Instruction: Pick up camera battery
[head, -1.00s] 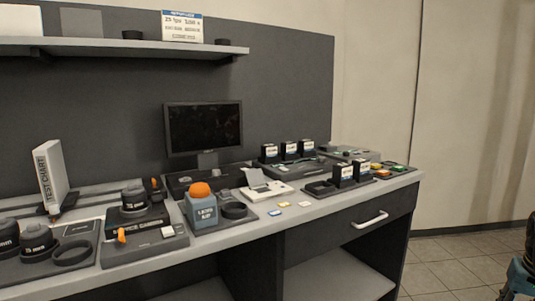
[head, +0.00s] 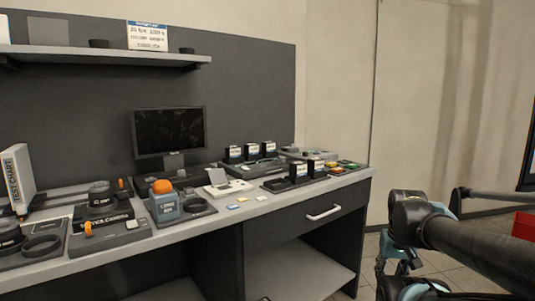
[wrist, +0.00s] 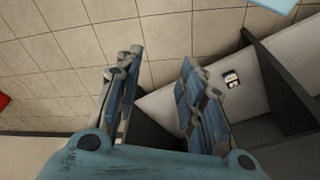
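The likely camera batteries are upright black blocks with white and blue labels. Two, including this battery (head: 316,168), stand in a dark tray (head: 275,186) near the right end of the bench. Three more, including this battery (head: 268,149), stand in a row behind, on a dark unit. My gripper (wrist: 160,95) is open and empty in the wrist view, its two fingers apart, above the floor and beside the bench's lower shelf.
The grey bench top (head: 215,217) holds a monitor (head: 168,132), a blue bottle with an orange top (head: 164,202), lenses and a white device (head: 228,188). Small coloured cards lie at the front. A drawer handle (head: 323,213) sticks out below. Open floor lies at right.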

